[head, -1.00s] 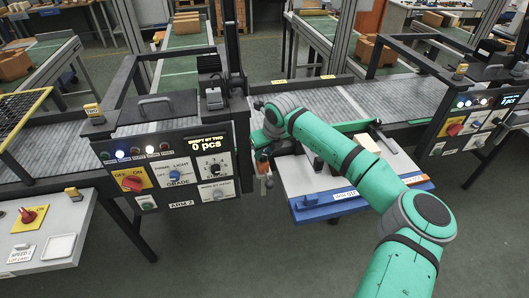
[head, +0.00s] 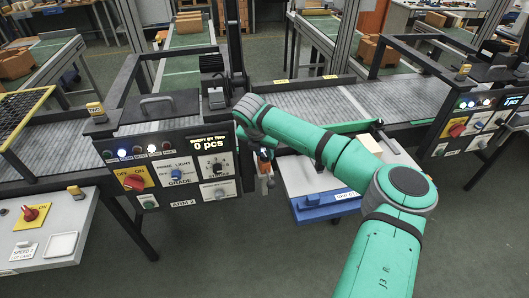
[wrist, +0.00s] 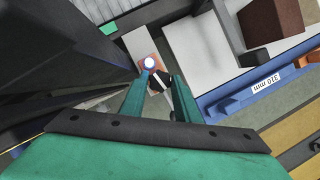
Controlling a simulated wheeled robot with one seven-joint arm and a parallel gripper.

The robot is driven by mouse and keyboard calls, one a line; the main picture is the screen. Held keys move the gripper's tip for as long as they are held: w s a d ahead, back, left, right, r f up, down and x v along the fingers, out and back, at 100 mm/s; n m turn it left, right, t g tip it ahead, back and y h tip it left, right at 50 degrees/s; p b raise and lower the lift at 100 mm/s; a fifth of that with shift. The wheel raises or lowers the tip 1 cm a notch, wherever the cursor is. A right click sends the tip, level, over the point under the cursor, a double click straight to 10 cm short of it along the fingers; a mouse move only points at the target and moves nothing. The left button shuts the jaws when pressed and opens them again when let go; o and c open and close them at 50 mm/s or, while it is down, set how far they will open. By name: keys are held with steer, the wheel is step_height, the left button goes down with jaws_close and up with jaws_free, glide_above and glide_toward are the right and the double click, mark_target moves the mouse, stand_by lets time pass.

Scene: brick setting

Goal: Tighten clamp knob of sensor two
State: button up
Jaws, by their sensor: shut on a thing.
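My gripper (wrist: 162,90) shows in the wrist view with its two green fingers on either side of a small black and white knob (wrist: 160,80), shut on it. Just beyond the fingertips is an orange part with a bright bluish-white round spot (wrist: 149,62), apparently the sensor. In the head view a small orange and blue sensor (head: 264,165) hangs at the right side of the control panel, beneath my wrist. Whether the knob is turned tight cannot be told.
The control panel (head: 170,172) with "0 pcs" on its display stands left of my wrist. A white-topped table with a blue edge (head: 325,205) is to the right. Grey roller conveyors (head: 310,98) run behind. A dark post stands close at left in the wrist view (wrist: 50,50).

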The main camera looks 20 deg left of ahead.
steer(key=shift+a+m, duration=0.1)
steer(key=shift+m, duration=0.5)
steer(key=shift+h, duration=0.3)
steer(key=o, duration=1)
steer(key=shift+o, duration=0.2)
steer(key=shift+r, duration=0.1)
steer(key=d+v, duration=0.1)
steer(key=v, duration=0.9)
steer(key=shift+a+r, duration=0.3)
steer(key=shift+a, duration=0.25)
steer(key=shift+s, duration=0.1)
